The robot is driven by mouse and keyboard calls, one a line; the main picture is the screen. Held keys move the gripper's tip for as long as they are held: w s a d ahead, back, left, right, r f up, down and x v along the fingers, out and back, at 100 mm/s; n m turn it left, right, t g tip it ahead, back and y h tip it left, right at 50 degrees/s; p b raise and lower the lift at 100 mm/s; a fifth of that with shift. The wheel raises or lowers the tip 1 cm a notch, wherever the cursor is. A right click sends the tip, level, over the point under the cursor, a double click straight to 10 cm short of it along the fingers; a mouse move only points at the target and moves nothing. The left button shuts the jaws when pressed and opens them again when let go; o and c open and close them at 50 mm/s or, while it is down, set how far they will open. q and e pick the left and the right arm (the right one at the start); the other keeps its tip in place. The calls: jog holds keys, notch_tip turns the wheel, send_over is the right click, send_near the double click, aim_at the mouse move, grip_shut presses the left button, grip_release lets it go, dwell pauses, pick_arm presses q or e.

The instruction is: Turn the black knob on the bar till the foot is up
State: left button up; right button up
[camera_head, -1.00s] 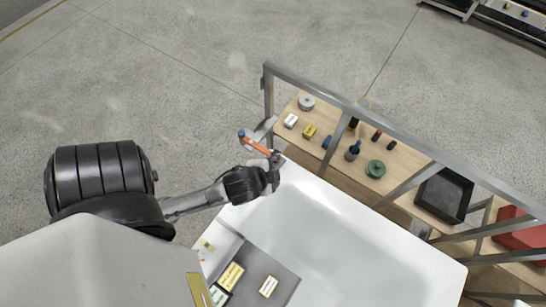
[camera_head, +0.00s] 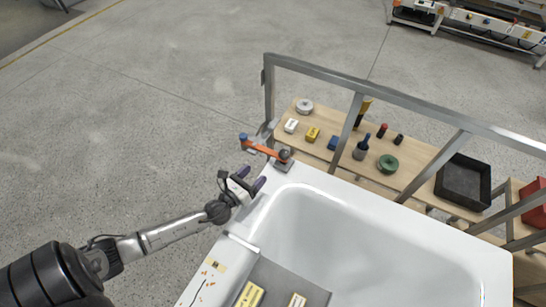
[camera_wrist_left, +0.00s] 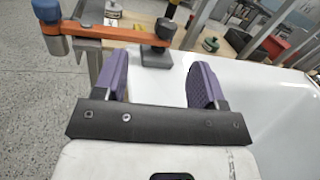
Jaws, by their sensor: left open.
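The orange bar (camera_head: 263,150) sits over the corner of the white tub's rim. The black knob (camera_head: 285,155) is at its right end, above a grey block (camera_head: 283,165). A blue cap (camera_head: 243,138) is at its left end; in the left wrist view a grey cylinder (camera_wrist_left: 60,46), apparently the foot, hangs below the bar there. My left gripper (camera_head: 251,178) is open and empty, short of the knob and apart from it. In the left wrist view the knob (camera_wrist_left: 165,28) shows beyond the gap between the purple fingers. My right gripper is not in view.
A metal rail (camera_head: 400,99) runs behind the bar and along the tub (camera_head: 370,235). Beyond it, a wooden shelf (camera_head: 425,152) holds several small parts and a black bin (camera_head: 464,182). A grey tray (camera_head: 282,279) lies at the tub's near end. Floor left of the tub is clear.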

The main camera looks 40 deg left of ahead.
aim_at(281, 156)
pick_arm(q)
jog(key=shift+w+d+f+m+h, duration=0.25)
jog(key=shift+d+m+h, duration=0.2)
jog(key=shift+m, duration=0.25)
jog(key=shift+w+m, duration=0.25)
jog(key=shift+m, duration=0.05)
jog(key=shift+w, duration=0.65)
jog(key=w, duration=1)
jog(key=shift+w+b, duration=0.35)
jog(key=shift+w, duration=0.7)
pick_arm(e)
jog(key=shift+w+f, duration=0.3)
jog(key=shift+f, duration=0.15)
